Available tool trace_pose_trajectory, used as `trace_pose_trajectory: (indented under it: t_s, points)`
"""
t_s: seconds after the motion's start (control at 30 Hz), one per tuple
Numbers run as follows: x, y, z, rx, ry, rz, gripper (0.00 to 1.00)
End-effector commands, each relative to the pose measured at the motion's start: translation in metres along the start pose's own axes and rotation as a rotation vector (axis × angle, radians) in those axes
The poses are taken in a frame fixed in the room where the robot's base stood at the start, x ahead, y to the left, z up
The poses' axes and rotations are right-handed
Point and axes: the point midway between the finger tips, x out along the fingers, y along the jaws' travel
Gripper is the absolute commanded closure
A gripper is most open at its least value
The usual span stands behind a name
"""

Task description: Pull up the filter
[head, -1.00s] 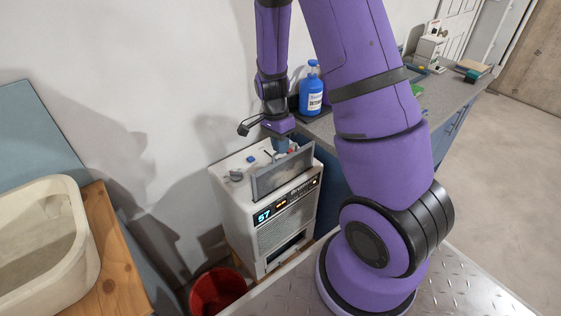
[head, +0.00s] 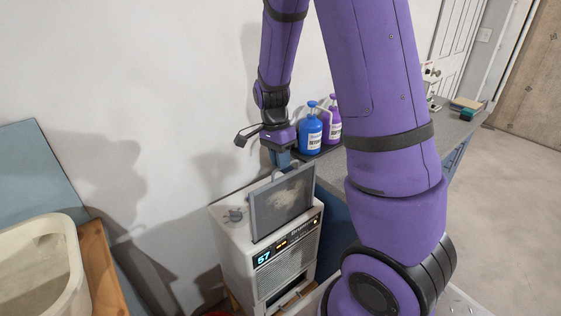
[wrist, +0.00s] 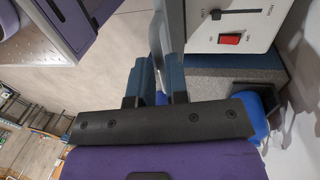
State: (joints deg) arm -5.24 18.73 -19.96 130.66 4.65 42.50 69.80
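The filter (head: 283,204) is a grey-framed flat panel with a dusty pale face. It stands upright out of the top of the white unit (head: 234,233), which has a lit "57" display; its lower edge is hidden behind the unit's front rim. My gripper (head: 281,160) is at the filter's top edge, pointing down, its fingers close together there. In the wrist view, the fingers (wrist: 160,83) are close together at the grey filter frame (wrist: 170,25). The exact contact is partly hidden.
A blue bottle (head: 311,130) and a purple bottle (head: 333,120) stand on the counter (head: 455,128) behind the unit. A pale basin (head: 40,262) is at the left.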

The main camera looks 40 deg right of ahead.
Motion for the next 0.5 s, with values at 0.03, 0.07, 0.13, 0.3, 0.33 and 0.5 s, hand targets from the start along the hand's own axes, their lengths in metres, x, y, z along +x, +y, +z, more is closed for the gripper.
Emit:
trace_pose_trajectory:
  t_s: [0.03, 0.07, 0.13, 0.3, 0.33, 0.5]
  points:
    - [-0.002, -0.001, -0.001, 0.0, 0.0, -0.005, 0.74]
    - [-0.001, -0.001, 0.0, 0.0, 0.0, -0.004, 0.67]
    - [-0.001, 0.0, 0.0, 0.0, 0.0, -0.003, 0.64]
    - [0.0, 0.0, 0.0, 0.0, 0.0, -0.001, 0.64]
    - [0.0, 0.0, 0.0, 0.0, 0.0, -0.001, 0.64]
    - [-0.01, -0.001, 0.0, -0.001, 0.0, -0.002, 0.64]
